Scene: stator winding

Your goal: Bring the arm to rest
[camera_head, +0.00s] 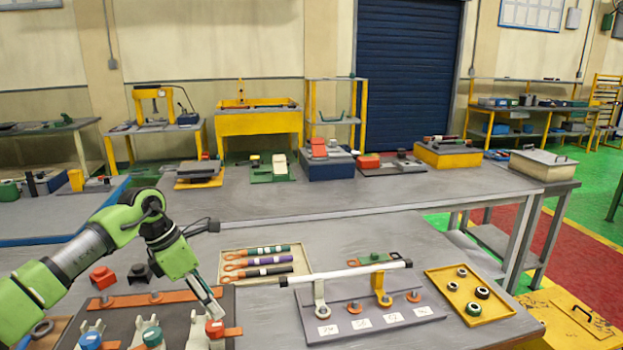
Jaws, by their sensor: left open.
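My green and grey left arm (88,245) comes in from the left and bends down over the front of the grey table (350,205). My left gripper (213,311) points down at its end and is open. Its fingertips are just above or beside a red-topped piece (215,329) on a dark board; I cannot tell whether they touch it. The gap between the fingers is too small to make out. My right gripper does not show.
Beside the red-topped piece stand a green-topped one (152,336) and a blue-topped one (90,341). A beige tray (302,254) holds several ringed tools. A grey board (345,335) carries a white bar (345,272). A yellow tray (497,300) holds dark rings.

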